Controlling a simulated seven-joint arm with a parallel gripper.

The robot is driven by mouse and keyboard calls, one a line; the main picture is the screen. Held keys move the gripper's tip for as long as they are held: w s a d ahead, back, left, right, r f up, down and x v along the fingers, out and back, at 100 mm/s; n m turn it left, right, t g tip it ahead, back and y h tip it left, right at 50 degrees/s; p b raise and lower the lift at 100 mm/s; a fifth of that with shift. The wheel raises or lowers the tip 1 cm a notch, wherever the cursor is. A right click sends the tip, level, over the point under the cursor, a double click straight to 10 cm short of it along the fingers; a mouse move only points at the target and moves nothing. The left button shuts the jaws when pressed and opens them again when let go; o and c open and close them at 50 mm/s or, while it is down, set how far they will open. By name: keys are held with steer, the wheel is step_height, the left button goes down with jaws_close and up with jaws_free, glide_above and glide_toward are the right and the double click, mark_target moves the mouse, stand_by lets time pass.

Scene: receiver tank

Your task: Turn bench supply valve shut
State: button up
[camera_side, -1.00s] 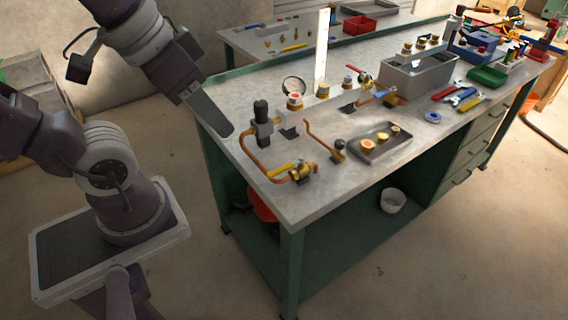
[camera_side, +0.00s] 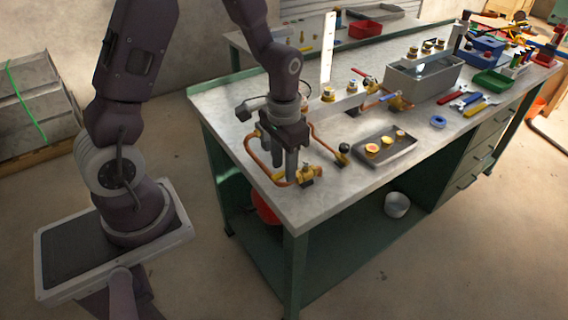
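A copper pipe (camera_side: 253,150) loops along the near left part of the bench top. A brass valve (camera_side: 306,174) sits at its front end; I take this for the bench supply valve. Its yellow handle is mostly hidden behind my fingers, so its angle cannot be read. My gripper (camera_side: 285,173) points down over the pipe loop, just left of the valve body. Its fingers are close to the handle; I cannot tell whether they touch it or how far apart they are.
A thin pipe with a black-ended fitting (camera_side: 343,148) stands right of my gripper. A grey tray (camera_side: 402,152) with brass parts lies beyond it. Red-handled and blue-handled valves (camera_side: 385,98) sit farther back, near a metal tank (camera_side: 425,80). The bench's front left corner is clear.

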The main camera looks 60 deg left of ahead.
steer(key=shift+f, duration=0.1)
steer(key=shift+c, duration=0.3)
jaws_close()
stand_by(1.1)
